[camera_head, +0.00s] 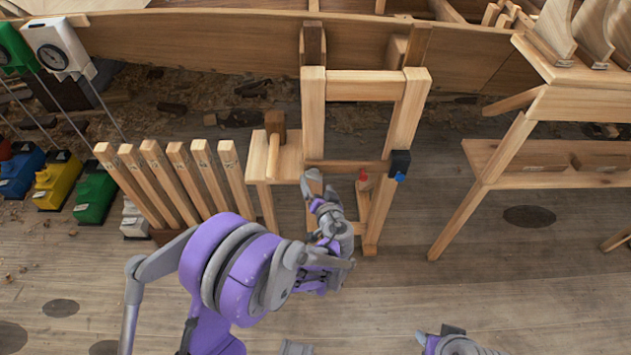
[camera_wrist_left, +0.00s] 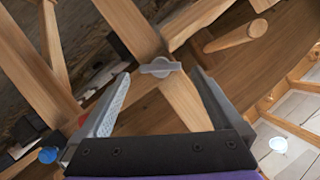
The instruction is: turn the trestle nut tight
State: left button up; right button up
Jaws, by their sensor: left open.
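The trestle (camera_head: 312,110) is an upright pale wooden frame against the hull. The trestle nut is a grey winged nut (camera_wrist_left: 160,67) on a wooden member in the left wrist view. Its wing lies roughly crosswise there, between the tips of my left gripper (camera_wrist_left: 158,78). The jaws are open, with a gap on each side of the nut; I cannot tell how deep it sits between them. In the head view my left gripper (camera_head: 322,190) is at the trestle's lower left, and I cannot make out the nut there. The fingers of my right gripper are out of view.
A dark block (camera_head: 400,160) with a blue knob is on the right post. Several wooden slats (camera_head: 180,180) lean at left. A wooden bench (camera_head: 510,150) stands at right. The front floor is mostly clear.

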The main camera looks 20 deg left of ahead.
pick_arm(q)
jog(key=p+v, duration=0.1)
jog(key=v, duration=0.7)
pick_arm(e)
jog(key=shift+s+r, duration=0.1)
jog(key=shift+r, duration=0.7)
pick_arm(q)
jog(key=s+a+r+n+g+h, duration=0.1)
jog(key=s+a+r+g, duration=0.3)
jog(key=s+a, duration=0.55)
jog(key=s+d+g+h, duration=0.3)
jog(key=s+g+h, duration=0.15)
jog(key=s, duration=1.25)
notch_tip(320, 180, up, 23)
jog(key=t+h+p, duration=0.1)
jog(key=p, duration=1.9)
jog(key=shift+w+d+f, duration=0.2)
jog(key=shift+w+d, duration=0.05)
jog(key=shift+w, duration=0.1)
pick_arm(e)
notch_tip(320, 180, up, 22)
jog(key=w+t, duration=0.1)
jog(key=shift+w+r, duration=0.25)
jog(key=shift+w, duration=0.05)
